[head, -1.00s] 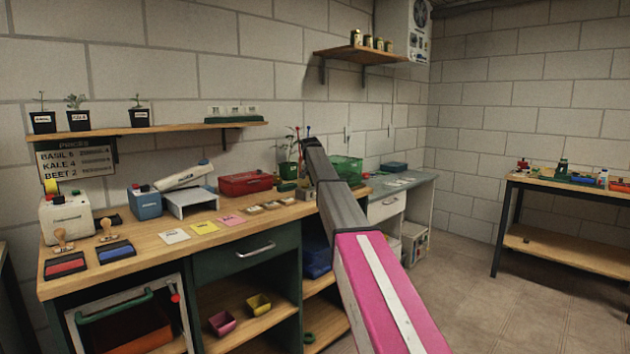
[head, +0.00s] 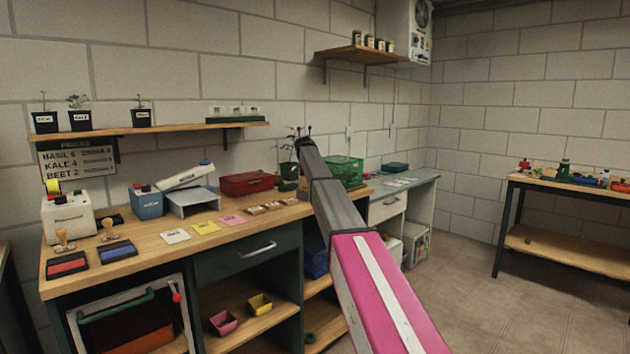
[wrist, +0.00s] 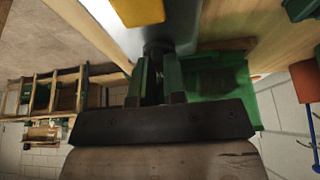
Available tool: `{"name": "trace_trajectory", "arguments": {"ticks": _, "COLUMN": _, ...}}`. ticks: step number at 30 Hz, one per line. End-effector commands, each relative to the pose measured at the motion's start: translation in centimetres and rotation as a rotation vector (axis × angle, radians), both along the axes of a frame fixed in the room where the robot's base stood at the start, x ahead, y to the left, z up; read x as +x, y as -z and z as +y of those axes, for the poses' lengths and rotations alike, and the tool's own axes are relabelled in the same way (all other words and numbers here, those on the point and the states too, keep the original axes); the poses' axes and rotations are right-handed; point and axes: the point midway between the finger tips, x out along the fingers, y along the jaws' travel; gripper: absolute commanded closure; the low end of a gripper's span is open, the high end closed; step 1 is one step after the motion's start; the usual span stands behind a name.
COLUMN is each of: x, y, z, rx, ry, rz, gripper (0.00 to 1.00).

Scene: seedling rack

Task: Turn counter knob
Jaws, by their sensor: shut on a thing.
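My gripper (wrist: 158,75) shows in the wrist view with its two fingers close together. It is shut on a small dark knob (wrist: 157,47), which sits against a smooth grey face (wrist: 185,22). Most of the knob is hidden between the fingers. In the head view my arm reaches over the right end of the wooden workbench (head: 140,247). There my gripper and the knob cannot be made out behind the arm.
A green crate (head: 346,171) stands just right of the arm's far end; a green box-like shape (wrist: 222,85) is close beside my fingers. A potted plant (head: 287,169) is just left. A red case (head: 246,184) and seed packets lie along the bench.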

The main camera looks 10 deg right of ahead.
Motion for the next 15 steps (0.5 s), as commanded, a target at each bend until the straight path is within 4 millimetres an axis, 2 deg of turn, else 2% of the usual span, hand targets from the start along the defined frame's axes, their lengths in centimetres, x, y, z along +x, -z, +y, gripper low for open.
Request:
{"name": "trace_trajectory", "arguments": {"ticks": 1, "x": -0.15, "y": 0.57, "z": -0.06, "rx": 0.003, "ry": 0.006, "rz": 0.008, "gripper": 1.00}}
{"name": "trace_trajectory", "arguments": {"ticks": 11, "x": -0.21, "y": 0.59, "z": -0.09, "rx": 0.003, "ry": 0.008, "rz": 0.009, "gripper": 1.00}}
{"name": "trace_trajectory", "arguments": {"ticks": 12, "x": -0.21, "y": 0.59, "z": -0.10, "rx": 0.003, "ry": 0.008, "rz": 0.009, "gripper": 0.75}}
{"name": "trace_trajectory", "arguments": {"ticks": 13, "x": -0.21, "y": 0.59, "z": -0.09, "rx": 0.003, "ry": 0.008, "rz": 0.009, "gripper": 0.66}}
{"name": "trace_trajectory", "arguments": {"ticks": 15, "x": -0.16, "y": 0.57, "z": -0.07, "rx": 0.003, "ry": 0.006, "rz": 0.007, "gripper": 0.63}}
